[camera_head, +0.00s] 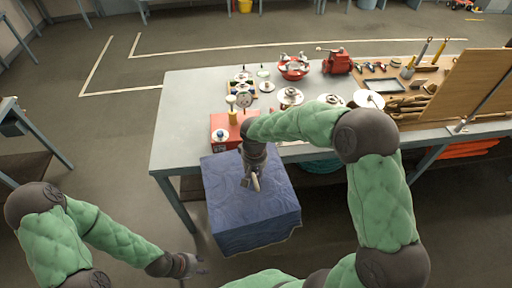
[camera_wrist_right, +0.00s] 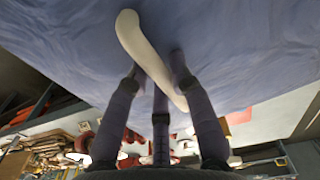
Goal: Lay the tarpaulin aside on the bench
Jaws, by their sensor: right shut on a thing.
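The blue tarpaulin (camera_head: 255,212) is draped in a box shape over something hidden, standing low in front of the grey bench (camera_head: 180,120). My right gripper (camera_head: 254,183) is over the top of the tarpaulin. It is shut on a pale, curved handle (camera_wrist_right: 148,52), which lies across its fingers against the blue cloth (camera_wrist_right: 235,45) in the right wrist view. How the handle joins the cloth is hidden. My left gripper (camera_head: 190,266) is low at the left, apart from the tarpaulin; its fingers are too small to tell open or shut.
A wooden panel (camera_head: 468,85) leans there. The bench's left end is bare.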

